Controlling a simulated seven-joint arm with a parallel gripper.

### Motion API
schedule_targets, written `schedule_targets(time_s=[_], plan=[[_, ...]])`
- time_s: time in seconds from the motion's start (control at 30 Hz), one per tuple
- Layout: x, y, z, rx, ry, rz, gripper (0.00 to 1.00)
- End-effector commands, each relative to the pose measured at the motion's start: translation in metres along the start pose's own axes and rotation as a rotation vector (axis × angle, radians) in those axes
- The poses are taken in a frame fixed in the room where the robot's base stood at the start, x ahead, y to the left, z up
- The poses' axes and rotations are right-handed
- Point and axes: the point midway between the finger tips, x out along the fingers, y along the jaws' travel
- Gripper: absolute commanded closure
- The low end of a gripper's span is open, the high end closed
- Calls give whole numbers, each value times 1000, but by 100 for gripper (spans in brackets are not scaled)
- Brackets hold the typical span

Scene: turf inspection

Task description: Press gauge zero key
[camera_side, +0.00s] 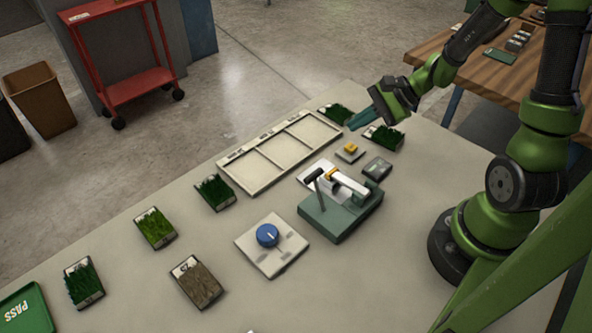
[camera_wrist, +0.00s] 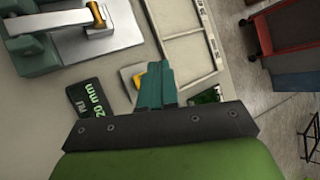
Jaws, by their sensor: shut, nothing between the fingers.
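The yellow key (camera_side: 351,147) sits on a small pale plate beside the three-section tray. In the wrist view the yellow key (camera_wrist: 137,81) is partly hidden by my fingers. The gauge (camera_side: 345,215) has a teal base, a black-topped lever and a pale arm. Its dark readout (camera_side: 377,167) lies near the key, and in the wrist view the readout (camera_wrist: 90,97) shows "20 mm" and other characters. My gripper (camera_side: 355,123) is shut and empty, above the table near the key. Its teal fingertips (camera_wrist: 157,72) are close together; their height over the key cannot be told.
The empty divided tray (camera_side: 229,176) lies at the table's far edge. Turf samples (camera_side: 384,137) and (camera_side: 215,192) lie around it, with several more at left. A blue knob (camera_side: 268,235) on a pale plate is left of the gauge. A green PASS tray (camera_side: 24,308) is at lower left.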

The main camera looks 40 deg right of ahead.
Motion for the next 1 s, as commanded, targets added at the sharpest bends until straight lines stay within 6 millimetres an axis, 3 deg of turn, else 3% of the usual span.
schedule_targets(time_s=[0.33, 1.0], plan=[[22, 17, -16, 1, 1, 2, 100], [24, 18, -18, 0, 1, 0, 100]])
